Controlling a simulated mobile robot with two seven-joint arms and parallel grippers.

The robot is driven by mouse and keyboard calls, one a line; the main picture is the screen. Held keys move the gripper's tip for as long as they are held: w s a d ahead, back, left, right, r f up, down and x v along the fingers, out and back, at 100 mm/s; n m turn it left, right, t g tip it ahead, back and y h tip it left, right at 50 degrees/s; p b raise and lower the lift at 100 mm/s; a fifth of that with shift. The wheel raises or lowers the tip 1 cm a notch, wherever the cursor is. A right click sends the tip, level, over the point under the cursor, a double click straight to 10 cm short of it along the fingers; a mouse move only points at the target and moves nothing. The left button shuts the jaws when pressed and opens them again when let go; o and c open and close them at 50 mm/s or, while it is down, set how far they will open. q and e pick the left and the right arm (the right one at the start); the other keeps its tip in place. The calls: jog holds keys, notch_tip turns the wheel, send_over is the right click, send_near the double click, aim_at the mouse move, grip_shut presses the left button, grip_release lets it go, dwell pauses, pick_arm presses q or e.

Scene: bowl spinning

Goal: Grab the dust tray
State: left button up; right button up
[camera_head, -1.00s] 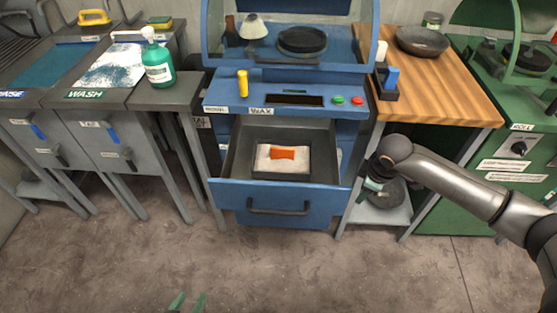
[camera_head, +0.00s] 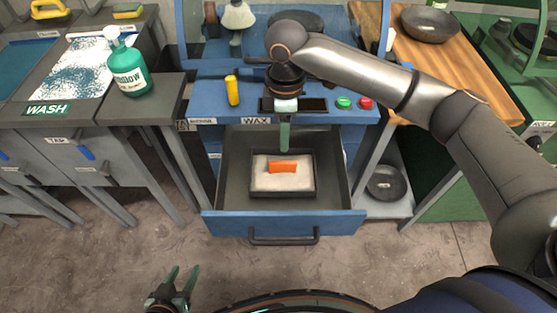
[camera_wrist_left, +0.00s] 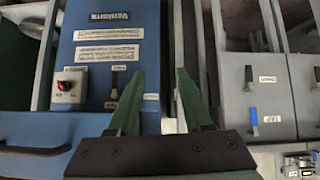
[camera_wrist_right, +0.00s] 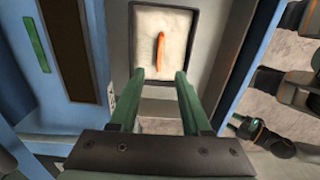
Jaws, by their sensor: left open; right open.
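The dust tray (camera_head: 256,190) is a dark, shallow square tray filled with pale dust. It sits inside the open drawer (camera_head: 231,172) of the blue wax machine, with an orange block (camera_head: 283,167) lying on the dust. My right gripper (camera_head: 284,145) is above the back part of the drawer, pointing down, open and empty. In the right wrist view the tray (camera_wrist_right: 138,66) lies just beyond the fingertips (camera_wrist_right: 160,74), apart from them as far as I can tell. My left gripper (camera_head: 179,276) is low at the bottom left, open and empty; its fingers also show in the left wrist view (camera_wrist_left: 160,76).
The drawer's front with its handle (camera_head: 284,238) faces me. A green bottle (camera_head: 129,70) stands on the left counter. A dark pan (camera_head: 430,24) sits on the wooden table.

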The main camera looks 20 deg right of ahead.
send_over(283, 162)
jog(key=f, duration=0.6)
jog(key=shift+s+d+b, duration=0.1)
jog(key=shift+s+b, duration=0.2)
jog(key=shift+b, duration=0.1)
jog(key=shift+w+f+b, duration=0.2)
jog(key=shift+f+b, duration=0.25)
jog(key=shift+f, duration=2.5)
jog(key=shift+c, duration=0.2)
grip_shut()
